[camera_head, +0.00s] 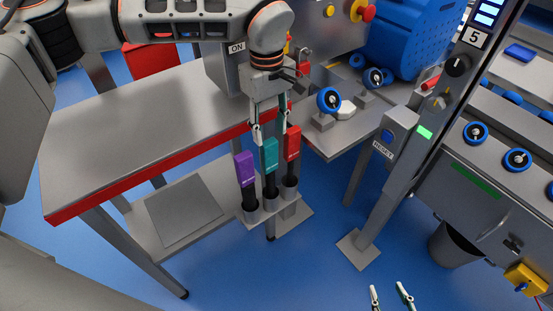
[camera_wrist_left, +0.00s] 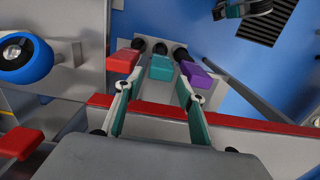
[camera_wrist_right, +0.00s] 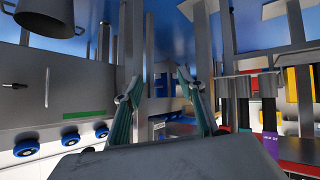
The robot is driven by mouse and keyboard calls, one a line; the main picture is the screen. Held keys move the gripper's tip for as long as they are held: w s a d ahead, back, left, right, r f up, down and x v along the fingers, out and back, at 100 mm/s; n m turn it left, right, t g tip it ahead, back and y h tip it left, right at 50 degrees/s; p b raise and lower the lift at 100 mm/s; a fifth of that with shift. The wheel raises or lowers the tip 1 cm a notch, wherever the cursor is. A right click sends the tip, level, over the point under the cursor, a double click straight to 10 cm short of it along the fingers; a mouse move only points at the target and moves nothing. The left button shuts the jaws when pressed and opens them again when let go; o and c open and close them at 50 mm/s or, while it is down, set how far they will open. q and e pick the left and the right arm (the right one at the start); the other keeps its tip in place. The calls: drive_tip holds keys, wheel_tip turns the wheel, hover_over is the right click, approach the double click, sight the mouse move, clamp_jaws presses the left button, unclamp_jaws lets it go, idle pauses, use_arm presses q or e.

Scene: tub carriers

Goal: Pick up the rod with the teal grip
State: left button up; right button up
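The rod with the teal grip (camera_head: 270,154) stands upright in the middle of a small grey holder (camera_head: 262,214). A purple-grip rod (camera_head: 244,168) is on its left and a red-grip rod (camera_head: 292,143) on its right. My left gripper (camera_head: 268,132) points down at the teal grip, open, with one finger on either side of its top. In the left wrist view the teal grip (camera_wrist_left: 160,67) shows between the two fingertips, with no clear contact. My right gripper (camera_head: 390,294) is open and empty, low at the picture's bottom, away from the rods.
A grey table with a red edge (camera_head: 160,165) lies left of and behind the holder. A post with a RESET button (camera_head: 387,136) and a machine with blue rollers (camera_head: 516,160) stand right. A grey bin (camera_head: 455,246) is below them. Blue floor is free in front.

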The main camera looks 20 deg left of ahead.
sight(269, 159)
use_arm(q)
drive_tip(key=shift+w+a+r, duration=0.25)
drive_tip(key=shift+a, duration=0.1)
drive_tip(key=f, duration=0.6)
drive_tip(key=shift+s+b, duration=0.25)
drive_tip(key=shift+b, duration=0.15)
drive_tip(key=shift+d+f, duration=0.1)
drive_tip(key=shift+f, duration=0.5)
wheel_tip(269, 159, down, 4)
drive_tip(key=shift+s+d+r+b, duration=0.1)
drive_tip(key=shift+s+r+b, duration=0.1)
drive_tip(key=shift+b, duration=0.15)
drive_tip(key=shift+w+f, duration=0.15)
drive_tip(key=shift+f, duration=0.4)
drive_tip(key=shift+r, duration=0.1)
use_arm(e)
drive_tip(key=shift+s+d+f, duration=0.15)
drive_tip(key=shift+s+f, duration=0.75)
drive_tip(key=shift+f, duration=0.15)
use_arm(q)
drive_tip(key=c, duration=0.9)
